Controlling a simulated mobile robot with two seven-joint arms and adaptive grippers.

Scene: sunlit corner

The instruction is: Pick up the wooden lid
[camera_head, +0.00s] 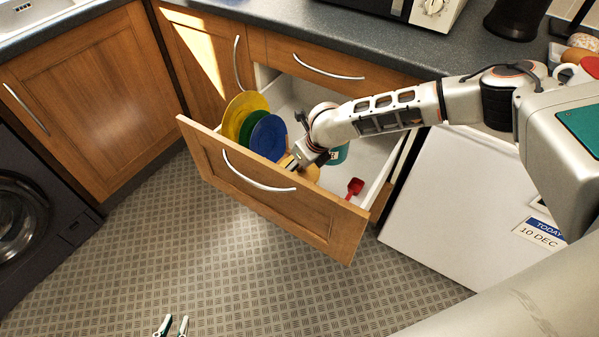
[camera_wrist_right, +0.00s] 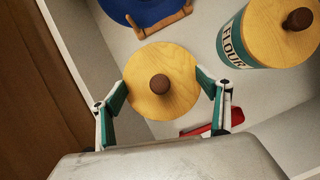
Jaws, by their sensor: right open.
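The round wooden lid (camera_wrist_right: 160,105) with a dark brown knob (camera_wrist_right: 159,84) lies in the open drawer, in the middle of the right wrist view. In the head view its pale edge (camera_head: 309,173) shows beside my right gripper (camera_head: 291,162), which hides much of it. My right gripper (camera_wrist_right: 172,92) is open, with one finger on each side of the lid. I cannot tell whether the fingers touch it. My left gripper (camera_head: 173,326) is empty, low over the floor at the bottom edge of the head view, with its fingertips apart.
A teal flour canister (camera_wrist_right: 232,42) with its own wooden lid (camera_wrist_right: 277,35) stands nearby. Blue (camera_head: 268,138), green and yellow (camera_head: 239,108) plates stand in a rack. A red scoop (camera_head: 355,186) lies at the drawer's right. The drawer front (camera_head: 270,205) and walls surround my right gripper.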

